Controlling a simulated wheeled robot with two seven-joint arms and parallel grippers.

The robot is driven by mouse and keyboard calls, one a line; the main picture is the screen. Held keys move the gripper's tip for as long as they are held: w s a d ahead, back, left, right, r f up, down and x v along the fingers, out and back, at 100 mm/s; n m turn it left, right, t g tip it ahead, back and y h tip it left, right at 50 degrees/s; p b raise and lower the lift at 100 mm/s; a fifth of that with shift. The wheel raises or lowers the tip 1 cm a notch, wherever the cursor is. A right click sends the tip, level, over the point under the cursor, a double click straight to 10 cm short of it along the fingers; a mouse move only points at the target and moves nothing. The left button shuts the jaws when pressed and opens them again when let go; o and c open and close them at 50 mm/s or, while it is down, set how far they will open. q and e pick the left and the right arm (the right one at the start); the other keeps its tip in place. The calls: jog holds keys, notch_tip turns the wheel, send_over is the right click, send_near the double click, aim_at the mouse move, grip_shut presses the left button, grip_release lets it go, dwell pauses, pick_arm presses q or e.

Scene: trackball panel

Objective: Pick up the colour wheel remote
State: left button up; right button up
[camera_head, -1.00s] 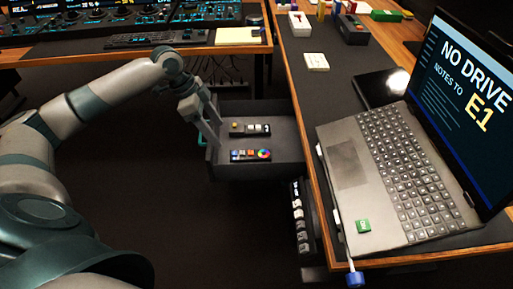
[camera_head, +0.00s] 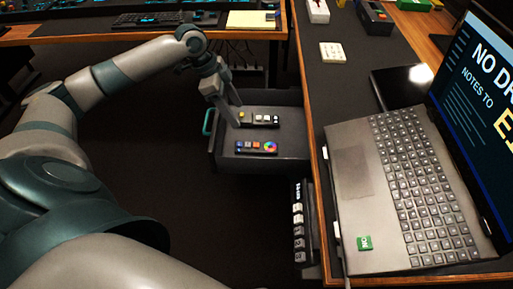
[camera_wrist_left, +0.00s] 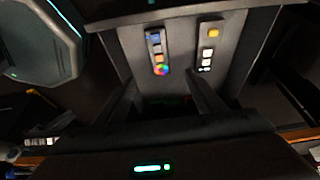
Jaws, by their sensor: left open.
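The colour wheel remote (camera_head: 256,147) is a dark bar with small coloured buttons and a round colour wheel at its right end. It lies in the open drawer (camera_head: 290,152), nearer than a second remote (camera_head: 260,119) with yellow and white buttons. My left gripper (camera_head: 236,112) is over the drawer, near the second remote's left end, open and empty. In the left wrist view the colour wheel remote (camera_wrist_left: 157,53) is at the left and the second remote (camera_wrist_left: 208,48) at the right, both beyond the open fingers (camera_wrist_left: 160,90). My right gripper is not in view.
The desk beside the drawer holds a laptop (camera_head: 410,185), a dark tablet (camera_head: 403,85) and a pale block (camera_head: 333,52). A column of buttons (camera_head: 299,230) runs below the drawer. The dark floor left of the drawer is clear.

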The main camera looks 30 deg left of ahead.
pick_arm(q)
send_near(254, 144)
jog(key=x, duration=0.1)
jog(key=b+x, duration=0.1)
jog(key=shift+w+d+f, duration=0.2)
jog(key=shift+w+d, duration=0.05)
jog(key=shift+d, duration=0.1)
jog(key=shift+w+d+f+b, duration=0.1)
jog(key=shift+d+f+b, duration=0.15)
jog(key=shift+f, duration=0.3)
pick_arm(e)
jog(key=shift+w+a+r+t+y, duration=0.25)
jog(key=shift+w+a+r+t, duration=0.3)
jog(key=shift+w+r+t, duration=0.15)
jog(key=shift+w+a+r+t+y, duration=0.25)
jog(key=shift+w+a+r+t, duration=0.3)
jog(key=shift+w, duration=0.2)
pick_arm(q)
jog(key=shift+f, duration=0.1)
jog(key=shift+f, duration=0.3)
jog(key=shift+b+x, duration=0.65)
jog(key=shift+x, duration=1.55)
jog(key=shift+a, duration=0.1)
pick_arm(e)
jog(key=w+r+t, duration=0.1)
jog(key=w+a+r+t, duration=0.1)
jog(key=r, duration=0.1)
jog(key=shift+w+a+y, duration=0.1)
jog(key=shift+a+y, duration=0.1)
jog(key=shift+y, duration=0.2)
